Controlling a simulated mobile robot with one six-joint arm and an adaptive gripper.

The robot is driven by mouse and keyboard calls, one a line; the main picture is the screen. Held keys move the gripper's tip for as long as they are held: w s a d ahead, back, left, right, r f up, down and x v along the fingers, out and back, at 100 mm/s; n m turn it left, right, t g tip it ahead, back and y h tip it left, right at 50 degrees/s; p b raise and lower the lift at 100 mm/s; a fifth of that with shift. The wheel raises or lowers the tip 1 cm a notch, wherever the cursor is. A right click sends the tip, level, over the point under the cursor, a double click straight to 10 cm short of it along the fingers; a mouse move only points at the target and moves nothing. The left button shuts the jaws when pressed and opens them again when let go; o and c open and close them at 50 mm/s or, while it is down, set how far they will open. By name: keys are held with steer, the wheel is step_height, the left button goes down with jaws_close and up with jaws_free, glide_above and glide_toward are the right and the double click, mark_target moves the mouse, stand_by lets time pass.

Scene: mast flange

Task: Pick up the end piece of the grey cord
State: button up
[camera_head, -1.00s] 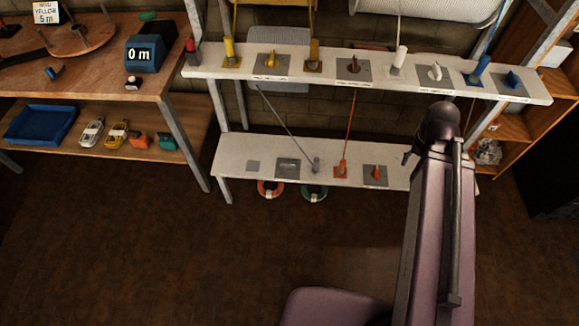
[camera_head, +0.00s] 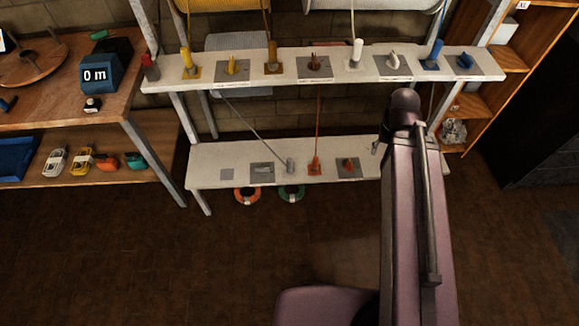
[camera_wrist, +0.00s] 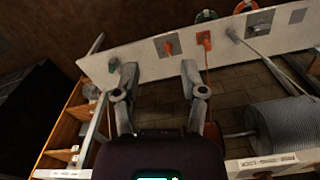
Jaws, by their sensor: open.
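The grey end piece (camera_head: 290,165) stands on the lower white shelf (camera_head: 215,157), on the end of a grey cord (camera_head: 255,128) that slants up to the left behind the upper shelf. In the wrist view the grey end piece (camera_wrist: 236,36) is at the upper right, with its cord (camera_wrist: 270,65) running down right. My gripper (camera_wrist: 160,68) is open and empty, its two fingers pointing toward the lower shelf, left of the grey end piece in that view and apart from it. In the head view my arm hides the gripper.
On the lower shelf, a red end piece (camera_head: 315,166) with its red cord and an orange piece (camera_head: 349,164) stand beside the grey one. The upper shelf (camera_head: 215,72) overhangs with several coloured end pieces. A workbench (camera_head: 65,110) is at left. The floor in front is clear.

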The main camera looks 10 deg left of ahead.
stand_by(0.4)
steer(key=o, duration=0.3)
steer(key=shift+f, duration=0.1)
steer(key=m+b, duration=0.2)
steer(key=b, duration=2.7)
glide_above(290, 159)
steer(key=shift+f, duration=14.6)
steer(key=shift+f+b, duration=0.1)
steer(key=shift+b, duration=0.2)
step_height(290, 159, down, 8)
steer(key=b, duration=0.8)
steer(key=shift+f, duration=0.25)
steer(key=shift+b, duration=0.3)
